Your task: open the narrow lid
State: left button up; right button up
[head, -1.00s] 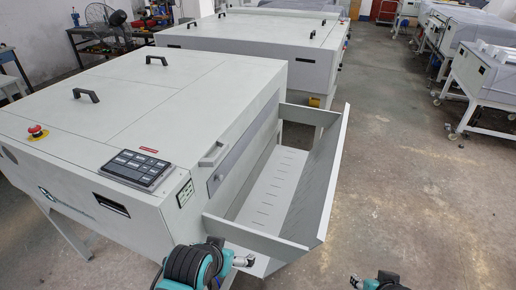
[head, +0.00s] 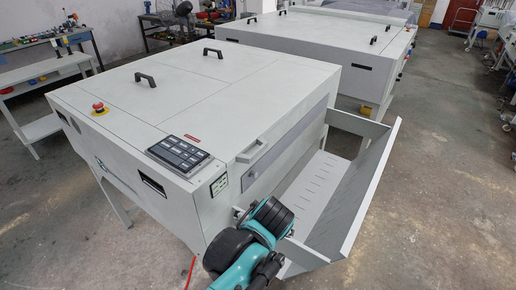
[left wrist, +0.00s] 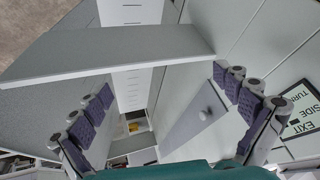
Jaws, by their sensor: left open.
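The white machine (head: 150,105) has a flat top with thin panel seams. A narrow lid (head: 262,133) runs along its right edge, with a light bar handle (head: 264,148) near the front corner; the lid looks shut. My left gripper (left wrist: 162,85) is open and empty, with purple finger pads spread apart. In the head view my left arm rises in front of the machine's front right corner and hides most of the gripper. My right gripper is out of view.
An open tray with a slanted outer wall (head: 365,200) is fixed to the machine's right side, close to my left arm. A control panel (head: 179,154) and a red button (head: 98,107) sit on top. Floor (head: 450,190) is clear at right.

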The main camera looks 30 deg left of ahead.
pick_arm(q)
jog(key=w+a+r+n+g+y+p, duration=0.1)
jog(key=w+a+r+n+y+p, duration=0.1)
jog(key=w+a+r+n+y, duration=0.3)
jog(key=n+g+y+p, duration=0.3)
jog(key=n+y, duration=0.6)
send_near(259, 151)
jog(key=a, duration=0.3)
jog(key=shift+n, duration=0.3)
jog(key=a, duration=0.2)
jog(key=a+b, duration=0.1)
jog(key=a, duration=0.3)
jog(key=shift+w+f+b, duration=0.25)
jog(key=shift+w+b, duration=0.1)
jog(key=shift+b, duration=0.05)
jog(key=shift+w+a+r, duration=0.1)
jog(key=shift+w+a, duration=0.05)
jog(key=shift+a, duration=0.65)
